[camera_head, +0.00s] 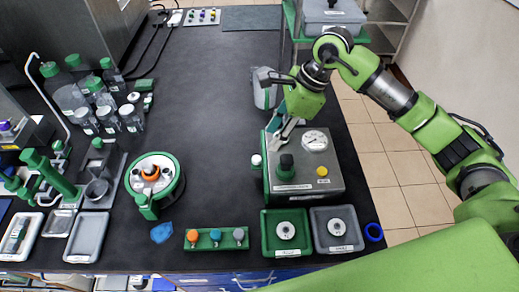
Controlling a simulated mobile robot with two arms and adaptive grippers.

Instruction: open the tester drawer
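The tester seems to be the grey metal box (331,184) with a green base, a round white dial, a black knob and a yellow button, right of the table's middle. Its label is too small to read. I cannot make out a separate drawer on it. My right gripper (281,133) comes in from the upper right and points down at the tester's back left corner. Its grey fingers look spread, with nothing visible between them. I cannot tell whether they touch the box. My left gripper is not in view.
A green tray (268,245) and a grey tray (320,240) stand in front of the tester. A clear container (264,92) stands behind it. A round green device (172,185) and a rack with coloured knobs (203,243) are left. The dark table's middle is clear.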

